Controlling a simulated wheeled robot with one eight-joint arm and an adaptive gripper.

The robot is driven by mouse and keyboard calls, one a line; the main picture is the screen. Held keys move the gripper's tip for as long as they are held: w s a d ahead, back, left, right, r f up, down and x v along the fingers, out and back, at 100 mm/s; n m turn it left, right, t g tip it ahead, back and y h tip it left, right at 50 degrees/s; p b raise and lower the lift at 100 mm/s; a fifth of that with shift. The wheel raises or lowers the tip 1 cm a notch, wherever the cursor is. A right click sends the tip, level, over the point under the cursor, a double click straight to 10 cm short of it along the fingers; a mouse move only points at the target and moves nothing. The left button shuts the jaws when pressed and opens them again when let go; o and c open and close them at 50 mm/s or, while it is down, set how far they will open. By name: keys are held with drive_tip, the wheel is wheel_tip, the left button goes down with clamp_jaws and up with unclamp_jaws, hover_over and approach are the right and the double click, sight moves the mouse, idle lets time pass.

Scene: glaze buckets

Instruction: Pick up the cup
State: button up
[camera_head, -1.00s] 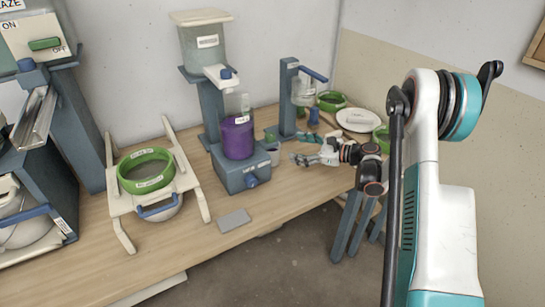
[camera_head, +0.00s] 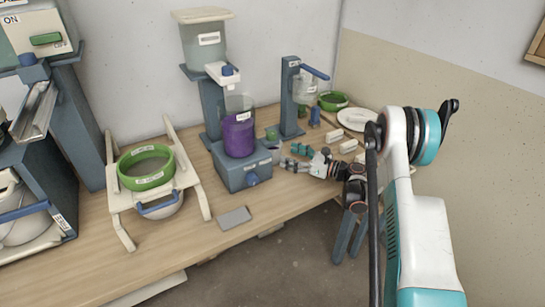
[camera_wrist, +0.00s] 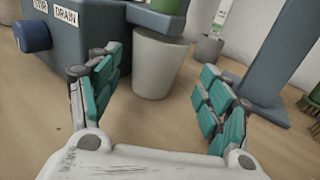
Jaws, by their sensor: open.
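The cup (camera_wrist: 157,62) is plain pale grey, upright on the wooden table, beside the blue-grey machine with the DRAIN label. It shows small in the head view (camera_head: 276,154), partly hidden beside the machine. My gripper (camera_head: 294,157) is open and empty, to the right of the cup in the head view. In the wrist view its teal-padded fingers are spread to either side, with the cup ahead between them and a gap of table before it. A blue-grey part with a green object (camera_wrist: 168,5) overlaps the cup's top rim in that view.
The machine (camera_wrist: 85,40) with a blue knob stands close left of the cup. A blue-grey post (camera_wrist: 272,55) stands to the right, with brushes behind it. White blocks (camera_head: 333,137) and a plate (camera_head: 354,119) lie farther right. A grey slab (camera_head: 234,216) lies near the front edge.

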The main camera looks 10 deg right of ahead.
sight(280, 151)
drive_tip(key=b+x, duration=0.2)
drive_tip(key=x, duration=0.3)
drive_tip(key=shift+s+a+r, duration=0.1)
drive_tip(key=shift+a+r, duration=0.05)
drive_tip(key=shift+a, duration=0.15)
drive_tip(key=shift+r, duration=0.1)
drive_tip(key=c, duration=1)
